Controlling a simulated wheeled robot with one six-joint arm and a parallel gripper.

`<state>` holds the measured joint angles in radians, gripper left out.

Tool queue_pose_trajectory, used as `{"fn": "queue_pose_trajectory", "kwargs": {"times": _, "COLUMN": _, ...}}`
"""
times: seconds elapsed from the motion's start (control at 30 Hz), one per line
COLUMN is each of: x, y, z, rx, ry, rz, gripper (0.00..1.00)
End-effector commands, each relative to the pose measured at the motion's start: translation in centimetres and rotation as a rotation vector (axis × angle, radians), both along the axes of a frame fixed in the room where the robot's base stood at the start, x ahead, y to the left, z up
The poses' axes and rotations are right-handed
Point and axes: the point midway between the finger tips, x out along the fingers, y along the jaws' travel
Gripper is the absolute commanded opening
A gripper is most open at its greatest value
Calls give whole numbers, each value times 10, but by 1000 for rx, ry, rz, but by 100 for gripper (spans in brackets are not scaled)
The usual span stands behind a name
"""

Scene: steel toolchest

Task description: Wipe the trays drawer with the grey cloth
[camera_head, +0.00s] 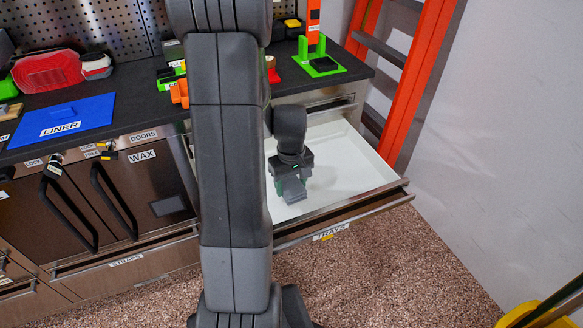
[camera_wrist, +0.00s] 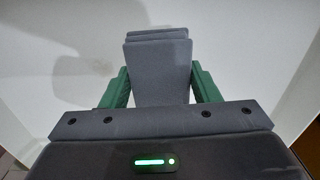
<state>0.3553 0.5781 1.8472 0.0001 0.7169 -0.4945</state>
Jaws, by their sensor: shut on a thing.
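The trays drawer (camera_head: 352,158) is pulled out from the chest, with a white inside and a "TRAYS" label on its front. My gripper (camera_head: 291,188) is inside the drawer's outline, low over its floor. In the wrist view, the green fingers of my gripper (camera_wrist: 160,88) are shut on the grey cloth (camera_wrist: 158,70), which looks like a folded grey pad. Whether the cloth touches the drawer floor is hard to tell. My arm hides the drawer's left part in the head view.
The dark worktop holds a blue liner (camera_head: 63,120), a red container (camera_head: 47,71) and a green stand (camera_head: 319,62). An orange ladder (camera_head: 413,85) stands right behind the drawer. Below are the WAX doors (camera_head: 142,185) and the straps drawer (camera_head: 125,262). Carpet lies open in front.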

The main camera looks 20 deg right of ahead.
Motion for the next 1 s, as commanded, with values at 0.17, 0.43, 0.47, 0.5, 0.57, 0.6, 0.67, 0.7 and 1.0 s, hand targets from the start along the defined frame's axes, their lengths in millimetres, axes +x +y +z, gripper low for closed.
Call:
{"fn": "queue_pose_trajectory", "kwargs": {"times": 0.17, "x": 3, "y": 3, "z": 21, "rx": 0, "ry": 0, "rz": 2, "gripper": 34}}
{"fn": "queue_pose_trajectory", "kwargs": {"times": 0.43, "x": 6, "y": 8, "z": 44, "rx": -1, "ry": -1, "rz": 2, "gripper": 34}}
{"fn": "queue_pose_trajectory", "kwargs": {"times": 0.47, "x": 7, "y": 8, "z": 46, "rx": -1, "ry": -1, "rz": 1, "gripper": 34}}
{"fn": "queue_pose_trajectory", "kwargs": {"times": 0.5, "x": 7, "y": 9, "z": 48, "rx": -1, "ry": -1, "rz": 1, "gripper": 34}}
{"fn": "queue_pose_trajectory", "kwargs": {"times": 0.57, "x": 7, "y": 9, "z": 49, "rx": -1, "ry": -1, "rz": 1, "gripper": 34}}
{"fn": "queue_pose_trajectory", "kwargs": {"times": 0.6, "x": 7, "y": 9, "z": 49, "rx": -1, "ry": -1, "rz": 1, "gripper": 34}}
{"fn": "queue_pose_trajectory", "kwargs": {"times": 0.67, "x": 7, "y": 9, "z": 49, "rx": -1, "ry": -1, "rz": 1, "gripper": 34}}
{"fn": "queue_pose_trajectory", "kwargs": {"times": 0.7, "x": 7, "y": 9, "z": 49, "rx": -1, "ry": -1, "rz": 1, "gripper": 34}}
{"fn": "queue_pose_trajectory", "kwargs": {"times": 1.0, "x": 7, "y": 9, "z": 48, "rx": -1, "ry": -1, "rz": 1, "gripper": 34}}
